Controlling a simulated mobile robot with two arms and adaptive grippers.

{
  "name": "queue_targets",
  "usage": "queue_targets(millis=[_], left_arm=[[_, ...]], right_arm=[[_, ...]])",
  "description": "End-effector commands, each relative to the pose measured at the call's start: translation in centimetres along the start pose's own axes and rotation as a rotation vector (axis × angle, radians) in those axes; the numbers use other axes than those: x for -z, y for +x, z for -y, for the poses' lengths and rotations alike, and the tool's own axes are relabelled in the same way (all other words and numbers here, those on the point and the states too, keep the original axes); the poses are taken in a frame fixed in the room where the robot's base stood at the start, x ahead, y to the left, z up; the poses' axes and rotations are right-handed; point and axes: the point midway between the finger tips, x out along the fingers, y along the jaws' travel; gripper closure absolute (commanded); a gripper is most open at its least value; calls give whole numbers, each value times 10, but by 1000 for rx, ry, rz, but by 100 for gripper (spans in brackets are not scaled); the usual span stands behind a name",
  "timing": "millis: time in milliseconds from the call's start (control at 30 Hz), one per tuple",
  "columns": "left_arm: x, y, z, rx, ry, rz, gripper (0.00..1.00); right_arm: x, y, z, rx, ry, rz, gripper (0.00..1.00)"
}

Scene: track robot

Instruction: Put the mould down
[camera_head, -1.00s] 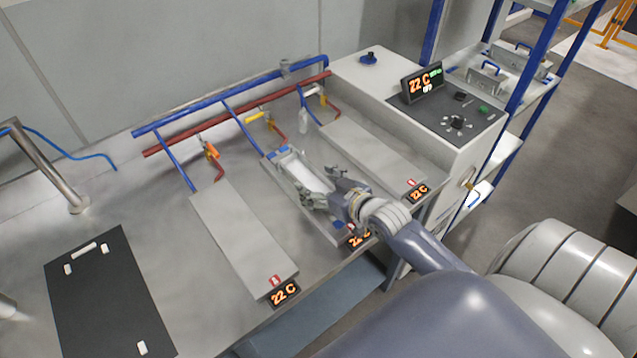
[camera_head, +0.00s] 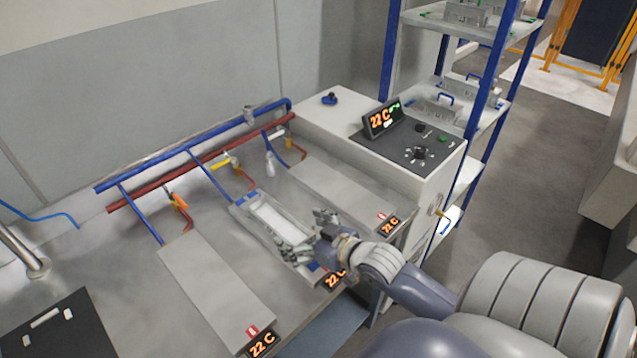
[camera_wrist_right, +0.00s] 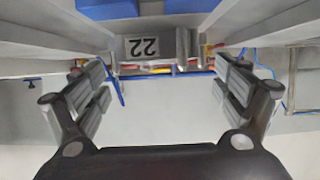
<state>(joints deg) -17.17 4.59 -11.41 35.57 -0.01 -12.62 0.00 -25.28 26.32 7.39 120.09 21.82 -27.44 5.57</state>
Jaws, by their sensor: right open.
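The mould (camera_head: 268,214) is a long, pale metal tray-like piece with a light inside. It lies lengthwise on the middle plate of the bench, with blue parts showing at the plate's far end. My right gripper (camera_head: 306,233) is open at the mould's near end, one finger towards each long side. I cannot tell whether a finger touches the mould. My left gripper is not in view.
Bare plates lie left (camera_head: 215,285) and right (camera_head: 340,192) of the mould. Blue (camera_head: 200,145) and red pipes run behind. A control box (camera_head: 410,150) and a shelf rack with other moulds stand at the right. A black board (camera_head: 45,325) lies front left.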

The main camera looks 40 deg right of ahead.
Motion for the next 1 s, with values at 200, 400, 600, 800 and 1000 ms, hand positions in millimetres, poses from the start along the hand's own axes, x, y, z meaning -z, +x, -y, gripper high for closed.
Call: queue_targets(millis=[200, 400, 600, 800, 1000], left_arm=[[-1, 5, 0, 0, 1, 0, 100], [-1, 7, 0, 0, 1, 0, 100], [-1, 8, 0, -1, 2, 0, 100], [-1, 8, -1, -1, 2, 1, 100], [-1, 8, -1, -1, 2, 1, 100]], right_arm=[[-2, -41, 0, 2, -2, 3, 9], [-1, -64, 0, 0, -1, 0, 9], [1, -74, 0, 1, -1, -1, 9], [1, -74, 0, 1, -1, -1, 9], [1, -74, 0, 1, -1, -1, 9]])
